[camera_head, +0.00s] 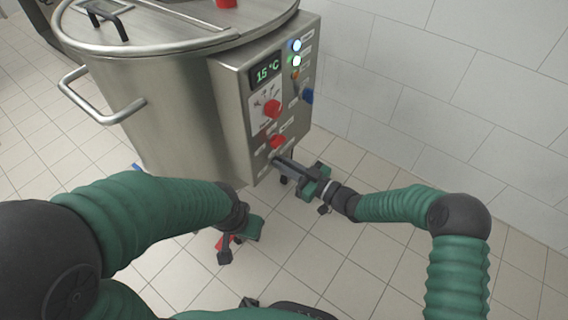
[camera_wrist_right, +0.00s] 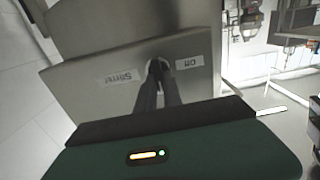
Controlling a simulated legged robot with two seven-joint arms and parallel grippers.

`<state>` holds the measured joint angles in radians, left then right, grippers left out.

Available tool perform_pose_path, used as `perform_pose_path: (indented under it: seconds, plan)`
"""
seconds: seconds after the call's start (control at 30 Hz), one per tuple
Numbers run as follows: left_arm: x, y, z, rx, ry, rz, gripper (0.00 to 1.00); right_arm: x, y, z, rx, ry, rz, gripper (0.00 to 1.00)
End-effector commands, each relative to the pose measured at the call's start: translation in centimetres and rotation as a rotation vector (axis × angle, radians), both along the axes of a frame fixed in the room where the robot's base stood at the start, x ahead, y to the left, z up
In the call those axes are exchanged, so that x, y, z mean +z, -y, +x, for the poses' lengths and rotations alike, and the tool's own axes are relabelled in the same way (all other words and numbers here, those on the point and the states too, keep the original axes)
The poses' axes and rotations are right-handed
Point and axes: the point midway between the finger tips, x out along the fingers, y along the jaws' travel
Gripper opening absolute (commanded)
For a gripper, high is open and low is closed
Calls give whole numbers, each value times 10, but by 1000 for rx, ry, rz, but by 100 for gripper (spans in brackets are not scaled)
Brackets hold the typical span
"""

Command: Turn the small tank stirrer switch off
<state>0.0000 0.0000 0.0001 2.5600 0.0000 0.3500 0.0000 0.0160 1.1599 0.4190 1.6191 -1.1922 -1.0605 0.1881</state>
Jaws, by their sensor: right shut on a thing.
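The small steel tank (camera_head: 165,110) carries a control box (camera_head: 232,95) with a lit 15 °C display (camera_head: 266,73). My right gripper (camera_head: 277,160) reaches the lower part of the box's front panel, just below a red knob (camera_head: 278,141). In the right wrist view its long fingers (camera_wrist_right: 158,72) meet the panel between the labels "Stirrer" (camera_wrist_right: 120,79) and "Off" (camera_wrist_right: 190,62). They are shut on the stirrer switch, which they mostly hide, so its position cannot be read. My left gripper (camera_head: 238,238) hangs low below the tank; its jaws are unclear.
Another red knob (camera_head: 271,108), lit round lamps (camera_head: 296,46) and a blue part (camera_head: 307,95) sit higher on the box. A tank handle (camera_head: 100,98) sticks out at left. The tiled wall (camera_head: 430,100) stands behind at right. Tiled floor (camera_head: 350,265) lies open below.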

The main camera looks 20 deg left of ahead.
Motion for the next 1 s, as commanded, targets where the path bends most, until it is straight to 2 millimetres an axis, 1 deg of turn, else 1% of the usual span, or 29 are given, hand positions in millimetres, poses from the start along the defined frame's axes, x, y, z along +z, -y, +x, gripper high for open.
perform_pose_path:
  seconds: [0.17,0.37,0.67,1.0]
  plan:
    - [0,0,0,0,0,0,42,1,0,0,-1,44,-14,0]
    - [-1,0,0,0,0,0,42,0,-1,-1,-1,153,-54,0]
    - [-4,0,0,0,0,0,42,-1,-2,-4,-1,406,-146,0]
    - [-11,0,0,0,0,0,42,-4,-3,-8,0,710,-256,0]
